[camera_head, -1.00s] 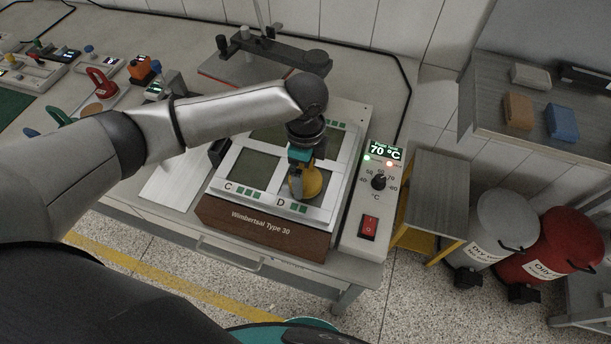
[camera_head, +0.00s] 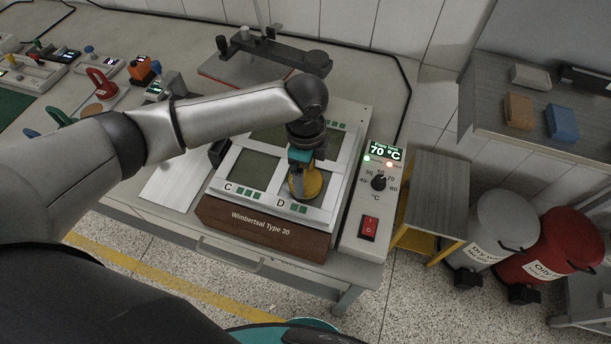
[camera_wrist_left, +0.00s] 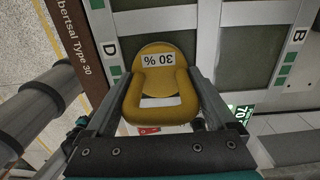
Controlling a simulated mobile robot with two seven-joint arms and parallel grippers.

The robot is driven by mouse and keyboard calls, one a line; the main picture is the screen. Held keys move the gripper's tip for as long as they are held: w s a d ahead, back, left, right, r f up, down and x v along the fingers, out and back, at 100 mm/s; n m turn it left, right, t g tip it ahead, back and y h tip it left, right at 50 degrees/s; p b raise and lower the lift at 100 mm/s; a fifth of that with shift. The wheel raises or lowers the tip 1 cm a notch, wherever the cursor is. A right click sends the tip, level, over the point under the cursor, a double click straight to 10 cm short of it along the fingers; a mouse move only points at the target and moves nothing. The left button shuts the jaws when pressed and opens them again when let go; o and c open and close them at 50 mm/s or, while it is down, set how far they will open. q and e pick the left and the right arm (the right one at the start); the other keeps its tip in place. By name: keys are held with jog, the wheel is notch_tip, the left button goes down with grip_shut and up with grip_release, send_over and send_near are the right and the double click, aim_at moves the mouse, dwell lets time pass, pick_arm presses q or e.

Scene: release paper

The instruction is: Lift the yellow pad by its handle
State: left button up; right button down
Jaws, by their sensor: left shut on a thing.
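The yellow pad (camera_head: 306,184) is at the plate marked D on the Wimbertsal Type 30 device (camera_head: 262,232). In the left wrist view the yellow pad (camera_wrist_left: 158,62) shows a "30 %" label and a looped handle. My left gripper (camera_head: 304,166) is above the pad, pointing down. In the left wrist view my left gripper (camera_wrist_left: 160,108) has its fingers on both sides of the handle and is shut on it. I cannot tell whether the pad touches the plate. My right gripper is not in view.
A control box with a 70 °C display (camera_head: 384,152) and red switch (camera_head: 369,227) stands right of the device. A dark press arm (camera_head: 270,50) is behind it.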

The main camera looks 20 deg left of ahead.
pick_arm(q)
grip_shut()
jog(key=shift+w+r, duration=0.1)
jog(key=shift+r, duration=0.1)
